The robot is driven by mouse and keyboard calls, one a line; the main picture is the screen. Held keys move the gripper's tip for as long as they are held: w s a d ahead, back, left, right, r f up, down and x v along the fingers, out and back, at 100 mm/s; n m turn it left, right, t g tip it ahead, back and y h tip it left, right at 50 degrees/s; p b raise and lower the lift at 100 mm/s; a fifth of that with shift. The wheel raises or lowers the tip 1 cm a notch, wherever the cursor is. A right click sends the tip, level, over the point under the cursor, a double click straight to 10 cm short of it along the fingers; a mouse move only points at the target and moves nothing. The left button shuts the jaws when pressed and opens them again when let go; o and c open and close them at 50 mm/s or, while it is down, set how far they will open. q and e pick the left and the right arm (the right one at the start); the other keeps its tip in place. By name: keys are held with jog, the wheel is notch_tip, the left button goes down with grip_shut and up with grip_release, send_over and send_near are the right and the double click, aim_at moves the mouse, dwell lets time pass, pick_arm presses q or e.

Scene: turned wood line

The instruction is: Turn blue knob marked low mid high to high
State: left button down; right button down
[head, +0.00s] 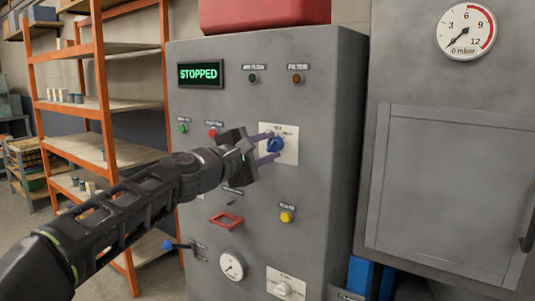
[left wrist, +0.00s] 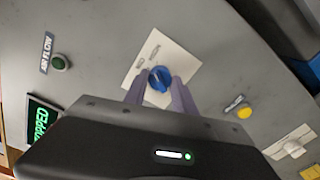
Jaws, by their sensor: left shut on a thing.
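The blue knob (head: 274,145) sits on a white label plate (head: 291,142) on the front of the grey control cabinet (head: 330,110). My left gripper (head: 269,147) reaches it from the left, with one finger above and one below the knob, shut on it. In the left wrist view the blue knob (left wrist: 159,79) shows between the two purple-grey fingertips (left wrist: 160,88). The label plate (left wrist: 140,82) carries small print too blurred to read. Which mark the knob points to cannot be told. My right gripper is not in view.
A green STOPPED display (head: 200,74) is at the cabinet's upper left. Orange shelving (head: 103,90) stands left.

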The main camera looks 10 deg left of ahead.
pick_arm(q)
jog(key=shift+m+b, duration=0.45)
jog(key=shift+m, duration=0.85)
jog(key=c, duration=1)
grip_release()
jog(key=shift+s, duration=0.1)
jog(key=b+v, duration=0.2)
jog(key=v, duration=0.5)
jog(key=shift+s, duration=0.3)
jog(key=shift+f, duration=0.1)
